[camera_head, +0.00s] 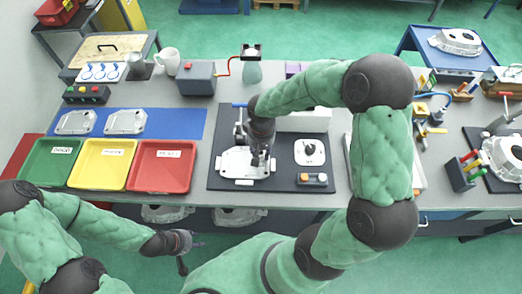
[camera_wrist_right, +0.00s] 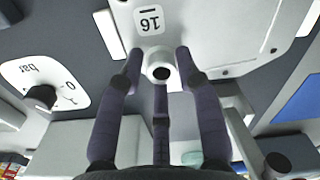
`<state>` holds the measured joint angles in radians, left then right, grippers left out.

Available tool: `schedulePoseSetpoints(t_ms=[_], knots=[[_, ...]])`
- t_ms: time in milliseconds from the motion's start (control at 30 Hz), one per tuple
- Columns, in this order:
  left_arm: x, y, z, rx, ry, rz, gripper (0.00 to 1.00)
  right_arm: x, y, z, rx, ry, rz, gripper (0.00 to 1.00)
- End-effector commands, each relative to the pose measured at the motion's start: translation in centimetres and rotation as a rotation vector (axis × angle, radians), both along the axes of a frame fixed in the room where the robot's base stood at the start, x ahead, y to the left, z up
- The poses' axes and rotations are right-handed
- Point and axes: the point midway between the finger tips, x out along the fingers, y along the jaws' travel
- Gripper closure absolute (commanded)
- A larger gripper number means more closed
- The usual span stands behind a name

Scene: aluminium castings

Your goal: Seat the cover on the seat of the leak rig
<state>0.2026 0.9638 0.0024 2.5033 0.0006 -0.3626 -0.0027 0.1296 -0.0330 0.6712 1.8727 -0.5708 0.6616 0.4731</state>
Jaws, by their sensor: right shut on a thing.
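The cover (camera_head: 235,163) is a pale grey aluminium plate lying over the leak rig. In the right wrist view the cover (camera_wrist_right: 205,30) shows a "16" label and a round boss. My right gripper (camera_head: 262,160) is above the cover; in the right wrist view its three fingers (camera_wrist_right: 160,75) are closed around the boss. The leak rig (camera_head: 215,178) has a dark base plate. Its seat is hidden under the cover, and I cannot tell whether the cover touches it. My left gripper (camera_head: 189,250) is empty, fingers spread, in front of the bench.
The rig carries a gauge (camera_head: 309,152), a blue-handled clamp (camera_head: 240,105) and a button box (camera_head: 312,179). Green (camera_head: 35,173), yellow (camera_head: 87,181) and red (camera_head: 150,184) trays stand left. Two more covers (camera_head: 75,122) (camera_head: 126,121) lie on a blue mat (camera_head: 185,120).

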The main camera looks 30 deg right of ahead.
Motion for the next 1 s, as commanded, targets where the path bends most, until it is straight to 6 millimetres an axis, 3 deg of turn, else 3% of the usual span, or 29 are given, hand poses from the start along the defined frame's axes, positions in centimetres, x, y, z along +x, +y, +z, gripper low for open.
schedulePoseSetpoints(t_ms=[67, 100, 167, 200, 633, 1000], knots=[[0.0, 0.0, -0.2, 0.0, 0.0, 0.0, 0.6, 0.0, 0.0, -0.2, 0.0, -0.001, -0.001, 1.0], [0.0, 0.0, -0.2, 0.0, 0.0, 0.0, 0.6, 0.1, 0.0, -0.1, 0.0, -0.001, -0.001, 0.57], [0.0, 0.0, -0.1, 0.0, 0.0, 0.0, 0.6, 0.0, 0.0, -0.1, 0.0, -0.001, -0.001, 0.4], [0.0, 0.0, -0.1, 0.0, 0.0, 0.0, 0.6, 0.0, 0.0, -0.1, 0.0, -0.001, 0.0, 0.38], [0.0, 0.0, -0.1, 0.0, 0.0, 0.0, 0.6, 0.1, 0.0, 0.7, -0.001, -0.002, 0.001, 0.38], [0.0, 0.0, -0.1, 0.0, 0.0, 0.0, 0.6, 0.1, -0.1, 7.5, -0.001, -0.006, 0.0, 0.38]])
